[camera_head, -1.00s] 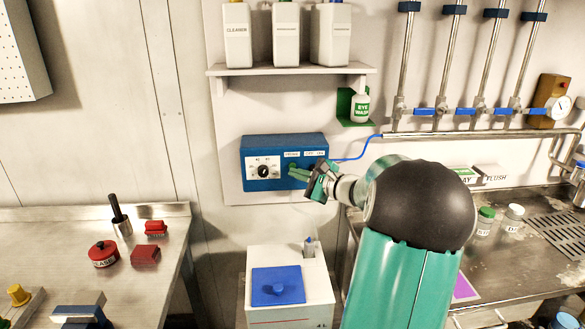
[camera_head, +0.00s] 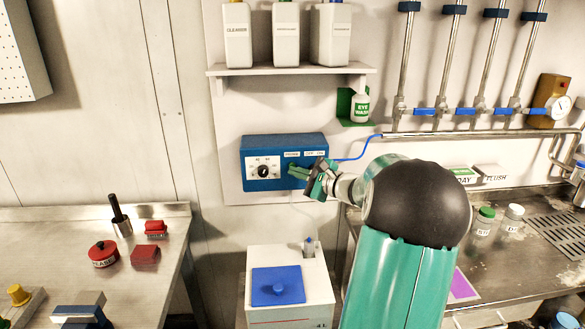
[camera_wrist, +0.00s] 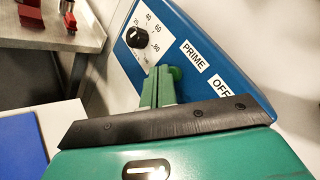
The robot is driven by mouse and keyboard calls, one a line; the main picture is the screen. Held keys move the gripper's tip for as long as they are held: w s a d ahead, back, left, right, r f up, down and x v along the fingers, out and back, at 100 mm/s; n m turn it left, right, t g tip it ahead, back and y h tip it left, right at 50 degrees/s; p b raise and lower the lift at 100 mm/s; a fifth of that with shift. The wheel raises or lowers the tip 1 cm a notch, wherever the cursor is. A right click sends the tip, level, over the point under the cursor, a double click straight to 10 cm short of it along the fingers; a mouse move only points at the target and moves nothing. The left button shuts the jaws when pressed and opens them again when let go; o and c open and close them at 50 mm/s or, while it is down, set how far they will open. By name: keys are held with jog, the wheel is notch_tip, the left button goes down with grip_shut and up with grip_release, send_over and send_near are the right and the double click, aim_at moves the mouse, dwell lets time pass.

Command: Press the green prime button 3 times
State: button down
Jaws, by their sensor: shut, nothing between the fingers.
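The blue pump box (camera_head: 262,147) is on the back wall, with a white-scaled black dial (camera_head: 264,171) on its front. In the wrist view the green prime button (camera_wrist: 176,73) shows partly, beside the PRIME label (camera_wrist: 194,55). My gripper (camera_head: 291,170) is shut and empty, its green fingers pointing at the box face. In the wrist view the fingertips (camera_wrist: 158,73) are right at the button and cover part of it. I cannot tell whether they touch it or press it in. In the head view the button is hidden by the gripper.
An OFF label (camera_wrist: 221,88) is right of PRIME. A blue hose (camera_head: 358,150) runs from the box to the pipes. Below stands a white unit (camera_head: 318,290) with a blue lid (camera_head: 277,286). A shelf (camera_head: 290,70) with white bottles is above. A steel bench (camera_head: 60,228) is at left.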

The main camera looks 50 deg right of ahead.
jog(key=shift+w+d, duration=0.3)
dwell(0.8)
dwell(0.3)
jog(key=shift+s+a, duration=0.55)
jog(key=shift+s, duration=0.1)
jog(key=s+a, duration=0.1)
jog(key=s, duration=0.1)
jog(key=s+a, duration=0.2)
jog(key=shift+a, duration=0.1)
dwell(2.8)
